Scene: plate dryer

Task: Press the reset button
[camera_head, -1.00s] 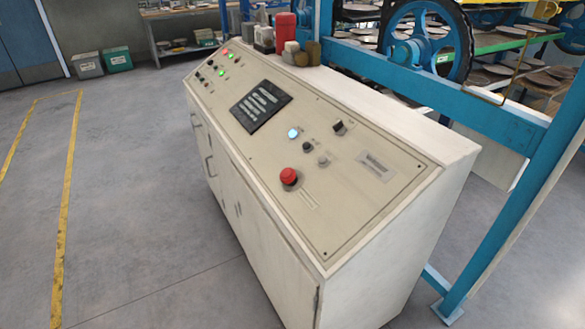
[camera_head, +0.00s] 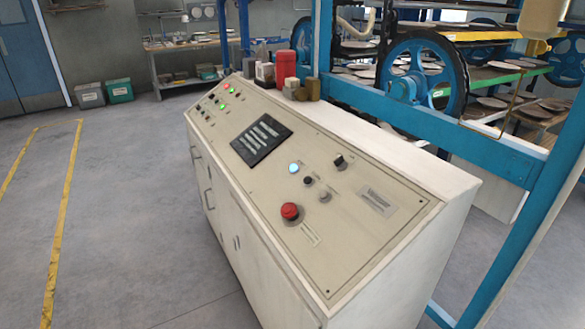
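A cream control console (camera_head: 395,265) stands in the middle of the head view, its sloped panel (camera_head: 340,240) facing up and to the left. A large red mushroom button (camera_head: 290,211) sits on the near part of the panel. Beyond it are a lit pale-blue button (camera_head: 294,168), a small dark knob (camera_head: 308,181), a grey button (camera_head: 325,197) and a black switch (camera_head: 340,160). The labels are too small to read, so I cannot tell which is the reset button. Neither of my grippers is in view.
A dark screen (camera_head: 261,138) and several small lights and knobs fill the panel's far end. A red canister (camera_head: 286,66) and small containers stand on the console's back ledge. A blue machine frame (camera_head: 440,128) with a wheel is behind. The floor (camera_head: 130,210) at left is clear.

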